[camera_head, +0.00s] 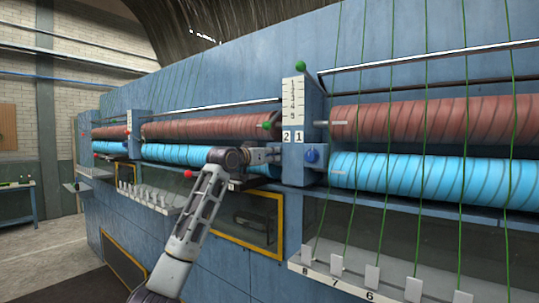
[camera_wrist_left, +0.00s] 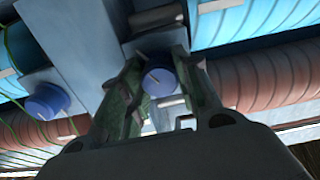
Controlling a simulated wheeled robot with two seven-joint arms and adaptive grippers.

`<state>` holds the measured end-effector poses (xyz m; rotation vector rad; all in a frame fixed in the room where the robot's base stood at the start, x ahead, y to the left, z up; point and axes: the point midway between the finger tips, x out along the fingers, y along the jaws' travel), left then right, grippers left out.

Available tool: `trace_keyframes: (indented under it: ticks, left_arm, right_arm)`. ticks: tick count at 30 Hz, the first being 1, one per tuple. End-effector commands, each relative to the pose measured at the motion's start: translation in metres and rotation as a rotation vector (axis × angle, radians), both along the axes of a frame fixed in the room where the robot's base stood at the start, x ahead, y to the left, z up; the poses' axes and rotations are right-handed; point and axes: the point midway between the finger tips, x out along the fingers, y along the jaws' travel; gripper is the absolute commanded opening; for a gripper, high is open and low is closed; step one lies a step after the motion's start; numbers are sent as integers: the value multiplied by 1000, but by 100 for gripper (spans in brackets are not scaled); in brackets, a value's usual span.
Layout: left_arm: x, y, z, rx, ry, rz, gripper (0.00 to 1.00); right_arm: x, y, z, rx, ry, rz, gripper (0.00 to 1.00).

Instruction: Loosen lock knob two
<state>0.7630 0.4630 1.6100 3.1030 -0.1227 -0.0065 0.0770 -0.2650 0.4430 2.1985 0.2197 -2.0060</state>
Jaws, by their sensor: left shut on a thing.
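The post (camera_head: 290,165) between the roller sections carries a plate (camera_head: 292,136) marked 2 and 1. My left gripper (camera_head: 272,155) reaches the post on its 2 side. In the left wrist view, my left gripper (camera_wrist_left: 158,68) is shut on a round blue knob, lock knob two (camera_wrist_left: 158,82), with a finger on either side. A short dark line shows on the knob's face. In the head view this knob is hidden behind the gripper. Another blue knob, on the 1 side (camera_head: 312,155), is free and also shows in the left wrist view (camera_wrist_left: 47,101). My right gripper is out of view.
Brown rollers (camera_head: 435,120) and blue rollers (camera_head: 435,180) run along both sides of the post. A scale (camera_head: 293,98) and a green ball (camera_head: 300,66) are above the gripper. Green strands hang at right over a numbered rail (camera_head: 345,283). Open floor lies at left.

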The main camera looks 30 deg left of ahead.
Motion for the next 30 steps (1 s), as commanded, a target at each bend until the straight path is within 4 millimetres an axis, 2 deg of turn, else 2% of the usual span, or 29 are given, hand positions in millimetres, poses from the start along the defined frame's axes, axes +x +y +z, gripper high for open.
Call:
trace_keyframes:
  ticks: [1, 5, 6, 10, 23, 30]
  left_arm:
    - [-3, 2, 8, 0, -16, 4, 8]
    - [-3, 2, 8, 0, -17, 5, 8]
    - [-3, 2, 8, 0, -16, 5, 37]
    - [-2, 2, 6, -1, -12, 3, 54]
    - [-2, 1, 2, -1, -4, 1, 55]
    - [-13, 2, 2, -1, -5, 2, 55]
  right_arm:
    - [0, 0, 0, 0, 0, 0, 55]
    - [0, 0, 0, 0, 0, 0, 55]
    - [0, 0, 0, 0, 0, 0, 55]
    - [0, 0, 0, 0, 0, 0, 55]
    - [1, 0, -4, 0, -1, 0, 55]
    - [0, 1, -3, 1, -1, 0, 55]
